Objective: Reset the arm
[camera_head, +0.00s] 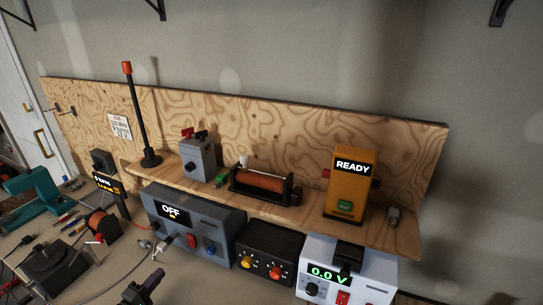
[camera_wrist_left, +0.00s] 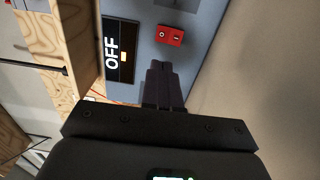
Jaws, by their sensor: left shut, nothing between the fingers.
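My left gripper (camera_head: 143,287) is at the bottom edge of the head view, in front of the grey box with an OFF display (camera_head: 220,222). Its fingers are shut with nothing between them. In the left wrist view the closed fingertips (camera_wrist_left: 162,72) point towards the face of the OFF box (camera_wrist_left: 195,15), just below its red rocker switch (camera_wrist_left: 169,35). The fingers look empty and I cannot tell the exact gap to the box. My right gripper is not in view.
A wooden shelf (camera_head: 290,213) carries a yellow READY tester (camera_head: 350,185), a coil (camera_head: 262,181) and a grey switch box (camera_head: 200,158). Below are a black knob box (camera_head: 266,252) and a white 0.0 V supply (camera_head: 375,282). A teal vise (camera_head: 40,188) and cables clutter the left bench.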

